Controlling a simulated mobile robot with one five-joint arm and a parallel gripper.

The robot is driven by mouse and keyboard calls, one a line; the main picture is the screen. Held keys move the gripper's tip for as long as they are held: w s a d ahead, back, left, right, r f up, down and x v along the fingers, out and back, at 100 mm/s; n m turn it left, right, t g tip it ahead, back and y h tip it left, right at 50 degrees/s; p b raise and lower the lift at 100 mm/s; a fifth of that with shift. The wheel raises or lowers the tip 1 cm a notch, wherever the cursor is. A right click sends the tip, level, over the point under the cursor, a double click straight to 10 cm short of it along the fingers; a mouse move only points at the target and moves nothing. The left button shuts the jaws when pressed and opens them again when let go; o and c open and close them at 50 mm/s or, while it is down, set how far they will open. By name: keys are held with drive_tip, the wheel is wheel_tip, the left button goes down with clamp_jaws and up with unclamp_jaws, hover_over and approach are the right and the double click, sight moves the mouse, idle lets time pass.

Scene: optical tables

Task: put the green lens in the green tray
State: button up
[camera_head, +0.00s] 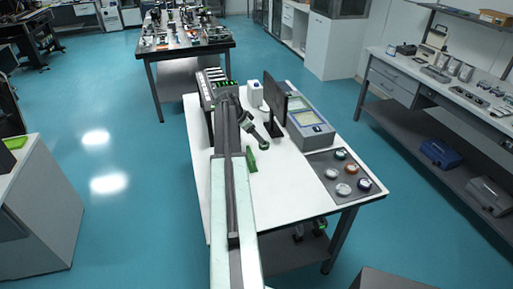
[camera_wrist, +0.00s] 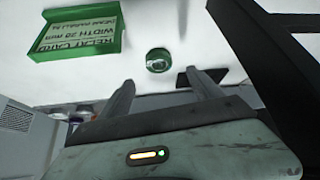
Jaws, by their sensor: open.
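A round piece with a green rim and glassy middle (camera_wrist: 158,60) lies on the white top in the wrist view. It looks like a lens, but I cannot be sure. My gripper (camera_wrist: 164,88) is open and empty, its fingers apart and pointing towards this piece. A bright green flat thing (camera_head: 15,142), perhaps the green tray, lies on the cabinet top at the left edge. My arm hides part of the table; I cannot make out the fingers there.
Several other lenses occupy the grey mat (camera_head: 324,169).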

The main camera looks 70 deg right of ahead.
sight(265, 143)
drive_tip(key=shift+b+x, duration=0.85)
drive_tip(key=shift+x, duration=0.15)
drive_tip(key=b+x, duration=0.5)
drive_tip(key=x, duration=0.1)
drive_tip(key=shift+a+f, duration=0.15)
drive_tip(key=shift+r, duration=0.2)
clamp_jaws()
drive_tip(key=shift+r+p, duration=0.6)
drive_tip(key=shift+p, duration=0.2)
wheel_tip(265, 143, up, 3)
drive_tip(key=p, duration=0.3)
drive_tip(key=shift+w+r, duration=0.1)
drive_tip(key=shift+r, duration=0.05)
drive_tip(key=s+a, duration=0.2)
drive_tip(key=a, duration=0.2)
drive_tip(key=s+a, duration=0.3)
drive_tip(key=a, duration=0.2)
drive_tip(key=s+a+p, duration=0.1)
drive_tip(key=s+a, duration=0.1)
drive_tip(key=a, duration=0.3)
drive_tip(key=shift+s+a+r, duration=0.15)
drive_tip(key=shift+r, duration=0.2)
